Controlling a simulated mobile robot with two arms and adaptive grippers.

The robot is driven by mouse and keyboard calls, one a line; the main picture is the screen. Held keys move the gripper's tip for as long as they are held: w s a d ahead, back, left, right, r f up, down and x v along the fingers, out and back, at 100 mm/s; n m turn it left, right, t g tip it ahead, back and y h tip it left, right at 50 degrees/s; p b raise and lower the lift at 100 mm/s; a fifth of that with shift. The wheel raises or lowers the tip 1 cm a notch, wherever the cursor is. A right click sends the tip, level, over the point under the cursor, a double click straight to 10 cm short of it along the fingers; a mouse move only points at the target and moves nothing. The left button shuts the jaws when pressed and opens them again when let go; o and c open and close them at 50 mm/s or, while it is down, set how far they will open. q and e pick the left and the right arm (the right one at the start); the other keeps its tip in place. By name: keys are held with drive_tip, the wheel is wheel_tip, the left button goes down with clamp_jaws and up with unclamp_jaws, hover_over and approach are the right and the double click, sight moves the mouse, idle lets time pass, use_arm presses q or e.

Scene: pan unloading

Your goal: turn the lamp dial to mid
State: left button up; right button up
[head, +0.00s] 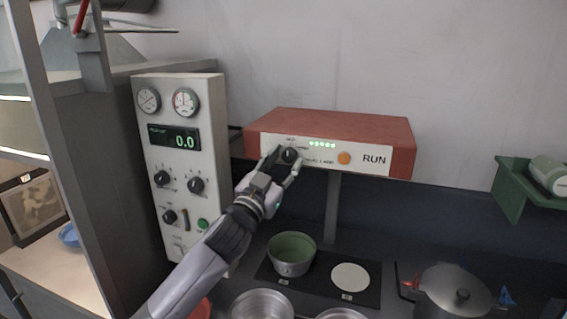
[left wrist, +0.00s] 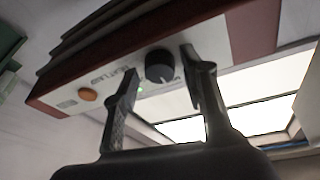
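In the left wrist view the dial (left wrist: 159,66) shows between the two fingertips (left wrist: 160,68), with a gap to each; contact is not visible. My right gripper is not in view.
An orange button (head: 344,158) marked RUN is right of the dial. A grey control panel (head: 180,130) with gauges and knobs stands at left. Below are a green pot (head: 291,254), a white disc (head: 350,277), a lidded pot (head: 452,295) and metal pans (head: 262,304).

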use_arm(q)
drive_tip(key=shift+o, duration=0.3)
drive_tip(key=v, duration=1.2)
